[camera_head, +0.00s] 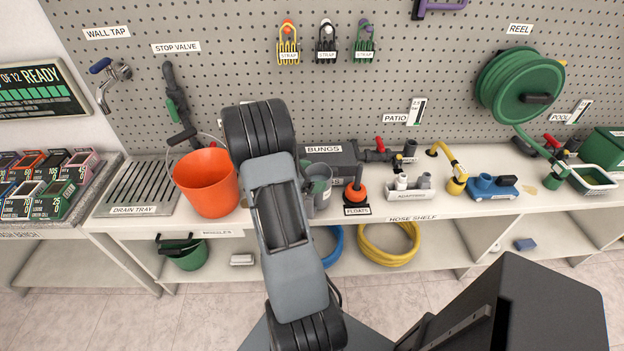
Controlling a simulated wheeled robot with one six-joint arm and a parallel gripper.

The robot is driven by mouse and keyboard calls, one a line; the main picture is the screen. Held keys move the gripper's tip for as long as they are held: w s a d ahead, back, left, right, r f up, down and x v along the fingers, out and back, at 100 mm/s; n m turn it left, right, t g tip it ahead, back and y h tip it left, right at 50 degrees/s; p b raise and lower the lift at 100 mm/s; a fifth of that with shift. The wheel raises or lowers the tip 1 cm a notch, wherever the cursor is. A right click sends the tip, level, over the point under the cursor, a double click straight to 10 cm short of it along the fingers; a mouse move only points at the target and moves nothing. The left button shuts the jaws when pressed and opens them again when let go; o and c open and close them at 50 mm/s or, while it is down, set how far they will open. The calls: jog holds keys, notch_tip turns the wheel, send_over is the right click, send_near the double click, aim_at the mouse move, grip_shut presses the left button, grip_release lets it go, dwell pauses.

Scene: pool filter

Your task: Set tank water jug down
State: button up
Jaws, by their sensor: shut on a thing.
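A grey, jug-like vessel (319,178) shows just right of my arm, in front of the bungs box. My arm hides its left side. I cannot tell whether it stands on the counter or is held. I cannot make out a label on it. My arm rises from the bottom middle and bends at a dark joint over the counter. My gripper is hidden behind the arm, so its fingers do not show.
An orange bucket (207,183) stands left of my arm, by the drain tray (141,191). Right of the vessel are an orange float (355,192), an adapter tray (403,190) and a yellow pipe (453,170). Hoses lie on the shelf below. Little counter is bare.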

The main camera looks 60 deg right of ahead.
jog(key=shift+f, duration=0.6)
jog(key=shift+f, duration=0.15)
jog(key=o, duration=1.4)
jog(key=shift+o, duration=0.2)
jog(key=v, duration=1.2)
jog(key=s+a+r+m+t+y, duration=0.1)
jog(key=a+r+m+t+y, duration=0.2)
jog(key=a, duration=0.6)
jog(key=s+a+r+m+t+y, duration=0.2)
jog(key=a+m+t+y, duration=0.2)
jog(key=a, duration=0.6)
jog(key=s+a+r+m+t+y, duration=0.1)
jog(key=a+r+m+t+y, duration=0.2)
jog(key=a, duration=0.7)
jog(key=shift+s+a+r+m+t+y+b, duration=0.2)
jog(key=shift+s+r+m+t+y+b, duration=0.15)
jog(key=shift+m+y, duration=0.45)
